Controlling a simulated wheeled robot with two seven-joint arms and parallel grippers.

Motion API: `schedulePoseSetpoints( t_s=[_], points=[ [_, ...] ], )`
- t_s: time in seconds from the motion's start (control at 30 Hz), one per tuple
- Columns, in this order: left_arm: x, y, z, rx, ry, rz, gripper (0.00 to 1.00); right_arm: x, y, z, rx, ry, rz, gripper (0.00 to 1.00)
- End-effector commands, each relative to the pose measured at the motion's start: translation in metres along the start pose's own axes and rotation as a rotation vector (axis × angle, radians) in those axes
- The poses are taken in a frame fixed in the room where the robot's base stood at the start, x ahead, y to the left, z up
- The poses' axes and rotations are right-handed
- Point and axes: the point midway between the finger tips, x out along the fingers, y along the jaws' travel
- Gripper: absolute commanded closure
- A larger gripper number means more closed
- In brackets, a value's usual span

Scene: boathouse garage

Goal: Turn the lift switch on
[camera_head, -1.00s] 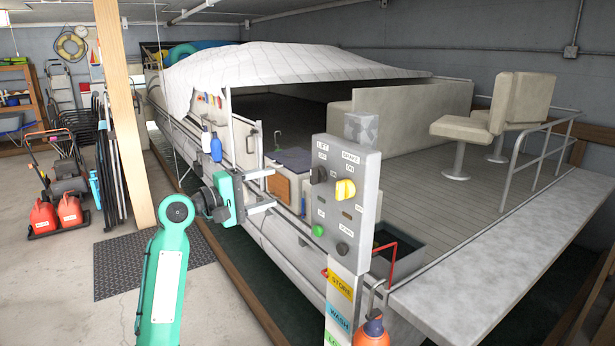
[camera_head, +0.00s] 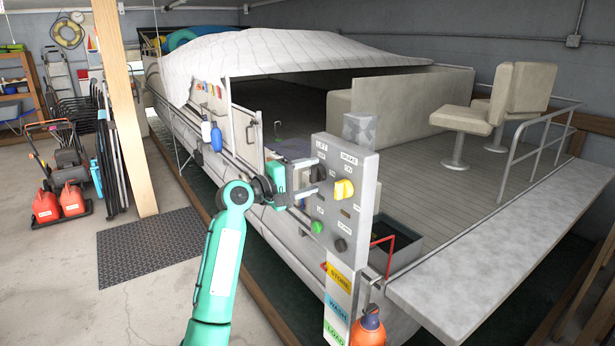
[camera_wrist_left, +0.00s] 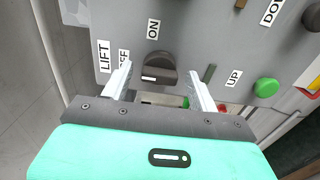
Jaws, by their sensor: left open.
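The grey control panel (camera_head: 352,200) stands upright on a post beside the boat. Its lift switch is a dark knob (camera_wrist_left: 155,68) near the LIFT label (camera_wrist_left: 104,56), with ON printed above it and OFF partly hidden by a finger in the left wrist view. In the head view the knob (camera_head: 320,171) is partly covered by my gripper. My left gripper (camera_wrist_left: 160,84) is open, its fingers on either side of the knob, with no clear contact visible; it also shows in the head view (camera_head: 312,181). My right gripper is in neither view.
A yellow brake knob (camera_head: 344,190), a green button (camera_head: 317,227) and a dark button (camera_head: 340,245) share the panel. The covered boat (camera_head: 290,55) lies behind. An orange bottle (camera_head: 368,328) hangs below. Red fuel cans (camera_head: 58,204) stand at left.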

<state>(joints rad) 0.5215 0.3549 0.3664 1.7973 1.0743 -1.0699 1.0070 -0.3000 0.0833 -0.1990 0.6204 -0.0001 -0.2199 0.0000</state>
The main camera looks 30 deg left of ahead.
Motion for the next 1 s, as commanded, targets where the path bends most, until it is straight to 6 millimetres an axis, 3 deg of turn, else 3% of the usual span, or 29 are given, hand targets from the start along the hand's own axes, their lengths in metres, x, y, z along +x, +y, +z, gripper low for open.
schedulePoseSetpoints(
  t_s=[0.03, 0.23, 0.67, 1.0],
  points=[
    [0.0, 0.0, 0.0, 0.0, 0.0, 0.0, 0.46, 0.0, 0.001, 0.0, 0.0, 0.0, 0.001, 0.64],
    [0.0, 0.0, 0.0, 0.0, 0.0, 0.0, 0.84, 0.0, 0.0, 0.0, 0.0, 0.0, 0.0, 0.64],
    [-0.001, -0.003, 0.0, 0.08, 0.0, -0.001, 0.84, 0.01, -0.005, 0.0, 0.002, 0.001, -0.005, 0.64],
    [-0.001, -0.005, -0.001, 0.35, 0.0, -0.002, 0.84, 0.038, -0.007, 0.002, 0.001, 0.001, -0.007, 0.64]
  ],
)
